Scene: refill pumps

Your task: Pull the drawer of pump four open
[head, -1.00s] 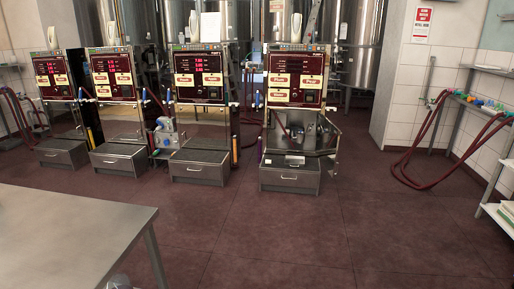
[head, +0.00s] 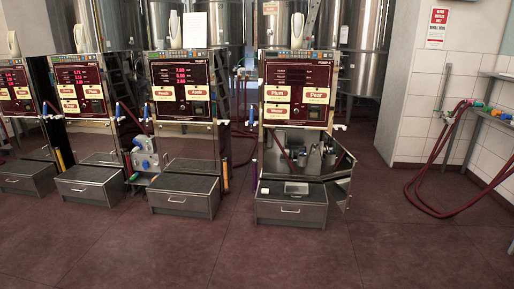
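Pump four (head: 297,95) is the rightmost machine, with a dark red panel and a label that reads as pump 4. Its drawer (head: 270,208) is a grey metal box at floor level with a light bar handle (head: 291,211) on its front. A small pale object (head: 297,187) lies on top of the drawer box. I cannot tell for sure whether the drawer is pulled out at all. Neither of my grippers is in view.
Pump four's lower cabinet is open, with its door (head: 342,185) swung out at the right. Another pump (head: 182,95) stands to its left, with more beyond. Red hoses (head: 435,190) hang at the right wall. The dark red floor (head: 270,260) in front is clear.

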